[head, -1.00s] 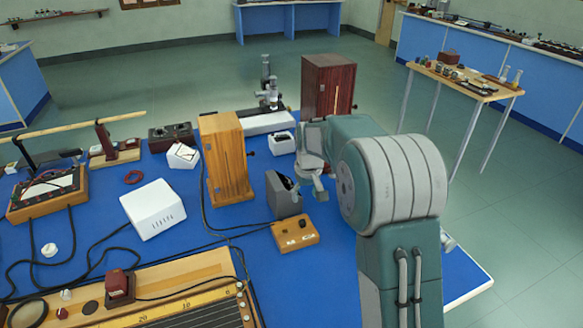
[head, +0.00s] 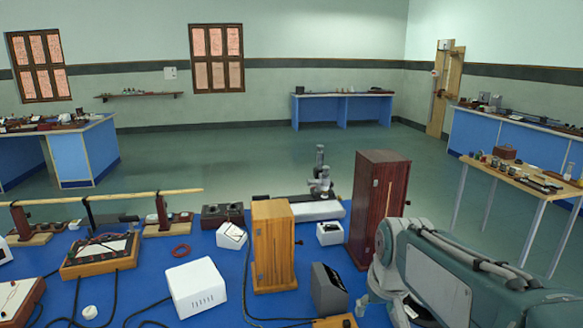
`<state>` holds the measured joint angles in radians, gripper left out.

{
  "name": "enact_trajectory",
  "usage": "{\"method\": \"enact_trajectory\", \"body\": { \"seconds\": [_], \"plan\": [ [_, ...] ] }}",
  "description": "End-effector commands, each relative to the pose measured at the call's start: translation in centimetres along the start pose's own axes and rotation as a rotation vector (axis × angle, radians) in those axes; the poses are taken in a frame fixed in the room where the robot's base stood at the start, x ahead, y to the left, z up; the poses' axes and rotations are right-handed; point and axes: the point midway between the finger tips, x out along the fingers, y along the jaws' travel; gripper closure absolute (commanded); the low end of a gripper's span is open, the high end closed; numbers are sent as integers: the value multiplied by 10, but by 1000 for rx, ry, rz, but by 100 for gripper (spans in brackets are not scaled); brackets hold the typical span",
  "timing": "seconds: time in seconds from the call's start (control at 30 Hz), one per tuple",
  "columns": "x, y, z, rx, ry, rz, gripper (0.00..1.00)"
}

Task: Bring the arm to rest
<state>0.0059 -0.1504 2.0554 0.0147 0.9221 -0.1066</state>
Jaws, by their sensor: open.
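My arm reaches in from the lower right, low over the right end of the blue bench (head: 222,267). Its pale grey and teal joint stands in front of the tall dark red wooden cabinet (head: 374,212) and overlaps its lower right part. My gripper (head: 372,298) shows only in part, below the joint near the picture's bottom edge. It is open, and I see nothing held in it. Much of it is hidden by the arm.
A grey box (head: 329,288) stands just left of my gripper, with a light wooden cabinet (head: 272,245) and white box (head: 196,288) farther left. A microscope (head: 320,178) stands behind. A small wooden table (head: 515,180) is at right. The floor between is clear.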

Motion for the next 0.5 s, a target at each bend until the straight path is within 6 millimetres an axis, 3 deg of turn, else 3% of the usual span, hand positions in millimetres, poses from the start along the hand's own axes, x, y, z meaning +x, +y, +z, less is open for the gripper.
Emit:
{"method": "enact_trajectory", "body": {
  "seconds": [0.2,0.5],
  "plan": [
    [-28,-5,46,26,56,8,33],
    [-46,-11,110,62,128,15,33]
  ]
}}
